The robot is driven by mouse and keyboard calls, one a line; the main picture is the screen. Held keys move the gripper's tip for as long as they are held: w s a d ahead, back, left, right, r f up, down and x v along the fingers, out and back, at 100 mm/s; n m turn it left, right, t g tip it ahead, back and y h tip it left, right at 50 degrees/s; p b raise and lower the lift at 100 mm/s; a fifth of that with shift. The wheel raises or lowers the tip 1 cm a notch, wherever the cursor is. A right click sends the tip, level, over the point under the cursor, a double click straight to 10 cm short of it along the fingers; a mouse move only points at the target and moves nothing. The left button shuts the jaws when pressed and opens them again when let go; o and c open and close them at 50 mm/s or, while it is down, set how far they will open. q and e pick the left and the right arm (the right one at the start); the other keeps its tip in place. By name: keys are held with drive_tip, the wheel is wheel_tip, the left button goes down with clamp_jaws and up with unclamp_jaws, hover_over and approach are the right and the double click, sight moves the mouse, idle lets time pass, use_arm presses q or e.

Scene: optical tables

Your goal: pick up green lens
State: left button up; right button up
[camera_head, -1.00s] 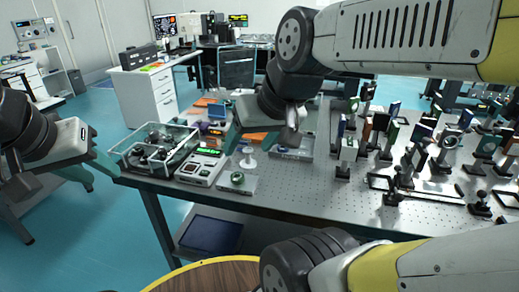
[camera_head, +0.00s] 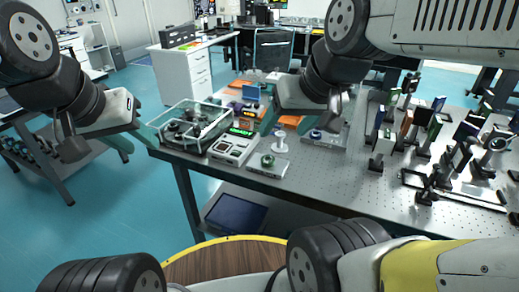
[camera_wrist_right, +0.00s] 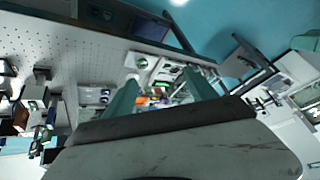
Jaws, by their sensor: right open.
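The green lens (camera_head: 267,160) is a small dark ring with a green tint. It lies on a pale plate near the front edge of the optical table in the head view. My right gripper (camera_head: 265,124) is open and above the table, behind and above the lens. Its two teal fingers stand apart in the right wrist view (camera_wrist_right: 160,88) with nothing held between them. The lens is too small to tell surely in that view. My left gripper (camera_head: 140,142) is open and empty, off the table's left end. Part of its fingers is hidden by the arm.
A device with a green display (camera_head: 233,146) stands left of the lens, beside a glass-walled box (camera_head: 192,126). A white pedestal (camera_head: 281,143) stands just behind the lens. Another plate with a bluish lens (camera_head: 316,135) lies to the right. Many mounted optics fill the table's right side.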

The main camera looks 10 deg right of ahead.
drive_tip(key=shift+w, duration=0.1)
drive_tip(key=n+g+h, duration=0.2)
drive_tip(key=n+g, duration=0.2)
drive_tip(key=g, duration=0.2)
hover_over(268, 158)
drive_tip(key=f, duration=1.8)
drive_tip(key=shift+s+a+f, duration=0.2)
drive_tip(key=shift+f, duration=0.2)
wheel_tip(268, 158, down, 8)
drive_tip(key=shift+w+d, duration=0.1)
drive_tip(key=shift+d, duration=0.05)
clamp_jaws()
